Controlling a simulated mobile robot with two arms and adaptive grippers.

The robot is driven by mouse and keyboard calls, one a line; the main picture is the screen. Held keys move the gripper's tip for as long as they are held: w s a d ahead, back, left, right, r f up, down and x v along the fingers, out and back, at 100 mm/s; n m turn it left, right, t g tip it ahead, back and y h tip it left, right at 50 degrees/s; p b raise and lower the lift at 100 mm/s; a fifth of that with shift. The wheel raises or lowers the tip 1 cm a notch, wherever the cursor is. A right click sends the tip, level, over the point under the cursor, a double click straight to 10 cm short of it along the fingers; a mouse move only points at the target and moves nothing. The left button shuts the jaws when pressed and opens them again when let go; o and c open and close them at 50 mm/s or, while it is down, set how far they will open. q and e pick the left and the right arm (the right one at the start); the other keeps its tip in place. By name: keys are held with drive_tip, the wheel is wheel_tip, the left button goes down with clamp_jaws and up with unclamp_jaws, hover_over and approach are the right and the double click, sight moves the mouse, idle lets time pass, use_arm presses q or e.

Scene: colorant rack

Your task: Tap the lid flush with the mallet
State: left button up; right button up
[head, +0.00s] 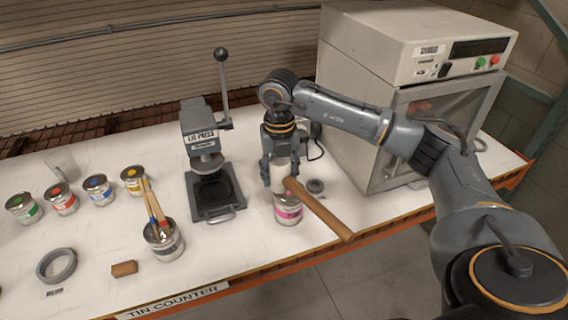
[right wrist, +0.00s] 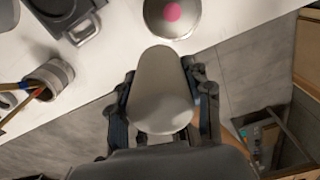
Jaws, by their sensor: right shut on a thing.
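My right gripper (head: 279,175) is shut on the mallet, gripping its pale head (right wrist: 163,88). The mallet's wooden handle (head: 322,211) sticks out toward the lower right in the head view. A tin with a pink label (head: 289,214) stands on the counter just below the mallet head. Its lid, with a pink dot, shows at the top of the right wrist view (right wrist: 186,24). The mallet partly hides the lid in the head view, so I cannot tell whether they touch or whether the lid sits flush. My left gripper is not in view.
The lid press (head: 203,150) stands left of the pink tin, and a large grey machine (head: 350,110) stands behind right. A tin of brushes (head: 163,243), several paint tins, a tape roll (head: 56,265) and a brown block (head: 124,268) occupy the counter's left. The counter's front edge is close.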

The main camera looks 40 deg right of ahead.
drive_tip(key=d+m, duration=0.1)
drive_tip(key=m, duration=0.2)
drive_tip(key=shift+w+d, duration=0.1)
drive_tip(key=shift+d, duration=0.1)
drive_tip(key=shift+w, duration=0.1)
drive_tip(key=shift+f, duration=0.15)
drive_tip(key=shift+f+b, duration=1.6)
drive_tip(key=shift+f, duration=0.45)
